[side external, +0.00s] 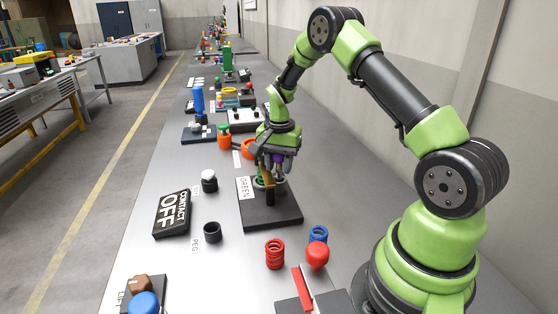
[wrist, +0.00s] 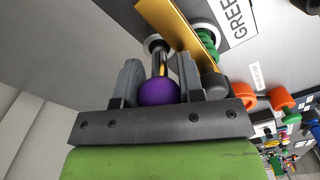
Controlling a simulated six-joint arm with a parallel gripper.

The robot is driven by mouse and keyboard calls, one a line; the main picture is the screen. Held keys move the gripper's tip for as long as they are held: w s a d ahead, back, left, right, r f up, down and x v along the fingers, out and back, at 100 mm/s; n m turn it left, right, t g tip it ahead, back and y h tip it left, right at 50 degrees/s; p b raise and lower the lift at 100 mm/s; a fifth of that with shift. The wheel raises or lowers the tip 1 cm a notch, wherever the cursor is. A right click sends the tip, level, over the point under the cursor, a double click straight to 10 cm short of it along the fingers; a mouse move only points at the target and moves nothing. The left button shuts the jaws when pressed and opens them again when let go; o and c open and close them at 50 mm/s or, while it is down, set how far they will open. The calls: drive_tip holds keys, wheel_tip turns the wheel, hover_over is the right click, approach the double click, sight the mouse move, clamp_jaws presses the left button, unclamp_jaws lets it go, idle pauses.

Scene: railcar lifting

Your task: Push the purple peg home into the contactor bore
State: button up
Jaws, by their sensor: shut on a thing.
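My gripper (side external: 275,158) is shut on the purple peg (wrist: 158,92), over a black block with a GREEN label (side external: 285,212). In the wrist view the peg's round purple head sits between the jaws, and its shiny shaft points away from them. The shaft's far end lines up with a pale-rimmed round bore (wrist: 155,41); I cannot tell how deep it is in. A brass bar (wrist: 177,28) runs close beside the peg, with a green coil (wrist: 208,48) past it. In the side view the jaws hide most of the peg and the bore.
A CONTACT OFF sign (side external: 172,214), a white-topped black knob (side external: 209,181) and a black cup (side external: 212,232) stand left of the block. A red spring (side external: 275,254), blue spring (side external: 318,235) and red knob (side external: 317,256) stand in front. Orange parts (side external: 225,141) lie behind.

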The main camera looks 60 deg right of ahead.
drive_tip(key=shift+f, duration=0.15)
drive_tip(key=o, duration=1)
drive_tip(key=shift+o, duration=0.2)
wheel_tip(320, 180, up, 9)
drive_tip(key=shift+f, duration=0.1)
drive_tip(key=shift+s+r, duration=0.1)
drive_tip(key=shift+r, duration=0.45)
drive_tip(key=s+a+r+n+t, duration=0.2)
drive_tip(key=s+a+r+n, duration=0.1)
drive_tip(key=a+r, duration=0.45)
drive_tip(key=s+a+r+n+t+y, duration=0.1)
drive_tip(key=s+a+r+n+t, duration=0.1)
drive_tip(key=s, duration=0.6)
drive_tip(key=s+a+r+n+t+y, duration=0.1)
drive_tip(key=s+a+r+n+t, duration=0.2)
drive_tip(key=s+a+n, duration=0.3)
drive_tip(key=s+a+r, duration=0.1)
drive_tip(key=s+a, duration=0.1)
drive_tip(key=a, duration=0.1)
drive_tip(key=shift+s+a, duration=0.2)
drive_tip(key=shift+a, duration=0.1)
